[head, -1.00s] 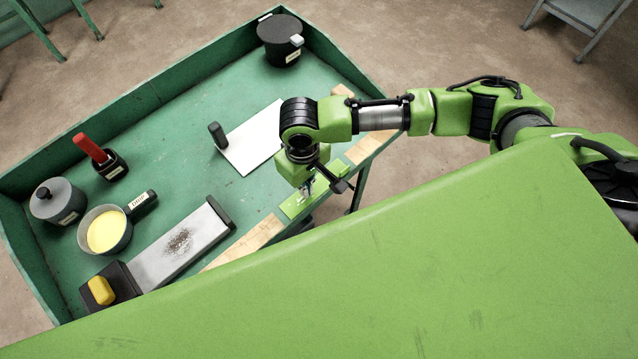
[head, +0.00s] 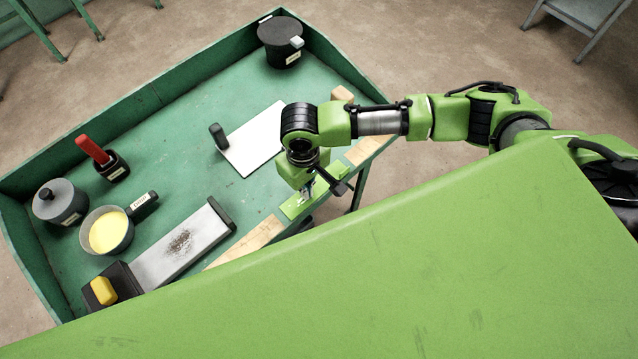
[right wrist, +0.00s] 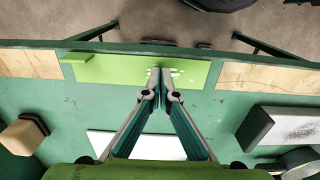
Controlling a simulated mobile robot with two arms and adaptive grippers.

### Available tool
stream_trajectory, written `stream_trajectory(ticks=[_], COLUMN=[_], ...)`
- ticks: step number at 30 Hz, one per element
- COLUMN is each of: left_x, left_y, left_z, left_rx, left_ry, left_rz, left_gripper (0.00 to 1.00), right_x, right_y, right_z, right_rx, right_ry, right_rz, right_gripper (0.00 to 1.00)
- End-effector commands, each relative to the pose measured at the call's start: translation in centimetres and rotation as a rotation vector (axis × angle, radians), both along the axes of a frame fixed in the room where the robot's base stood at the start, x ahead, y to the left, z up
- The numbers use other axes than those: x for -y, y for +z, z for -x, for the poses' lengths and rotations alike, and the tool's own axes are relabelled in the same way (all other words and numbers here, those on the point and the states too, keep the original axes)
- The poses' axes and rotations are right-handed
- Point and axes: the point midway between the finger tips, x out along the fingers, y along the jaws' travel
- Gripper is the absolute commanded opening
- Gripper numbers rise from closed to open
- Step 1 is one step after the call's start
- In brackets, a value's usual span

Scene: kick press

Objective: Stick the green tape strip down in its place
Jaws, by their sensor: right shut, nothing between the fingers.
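The green tape strip (head: 293,208) lies flat along the near edge of the green table, in a gap between pale wooden lengths. In the right wrist view the strip (right wrist: 115,70) runs across the top, with a small raised green piece at its left end and a few pale marks near its middle. My right gripper (head: 306,196) points down over the strip. In the right wrist view its fingertips (right wrist: 161,72) are together and empty, at the strip's middle beside the pale marks. Whether they touch it I cannot tell. My left gripper is not in view.
Wooden lengths (head: 245,243) flank the strip. A white sheet (head: 255,140) with a dark knob lies behind it. A grey plate (head: 178,245), a yellow-filled pan (head: 106,231), lidded pots (head: 281,42) and a red-handled tool (head: 93,150) stand around.

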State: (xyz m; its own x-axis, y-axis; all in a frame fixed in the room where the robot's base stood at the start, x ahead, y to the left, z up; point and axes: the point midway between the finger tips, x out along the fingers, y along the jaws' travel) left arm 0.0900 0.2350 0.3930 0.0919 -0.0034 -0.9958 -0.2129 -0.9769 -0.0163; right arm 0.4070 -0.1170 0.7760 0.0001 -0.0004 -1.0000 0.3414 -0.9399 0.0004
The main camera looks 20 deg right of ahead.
Motion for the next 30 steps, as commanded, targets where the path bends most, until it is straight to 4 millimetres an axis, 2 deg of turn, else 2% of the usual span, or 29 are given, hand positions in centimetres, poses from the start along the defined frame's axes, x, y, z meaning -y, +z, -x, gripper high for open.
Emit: stream_trajectory(ticks=[30], left_x=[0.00], left_y=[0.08], left_z=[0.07], left_rx=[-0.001], left_ry=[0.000], left_rz=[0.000], left_gripper=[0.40], right_x=[-0.03], right_y=[-0.66], right_z=[0.01], right_rx=[-0.001], right_ry=[0.000], right_rz=[-0.001], right_gripper=[0.00])
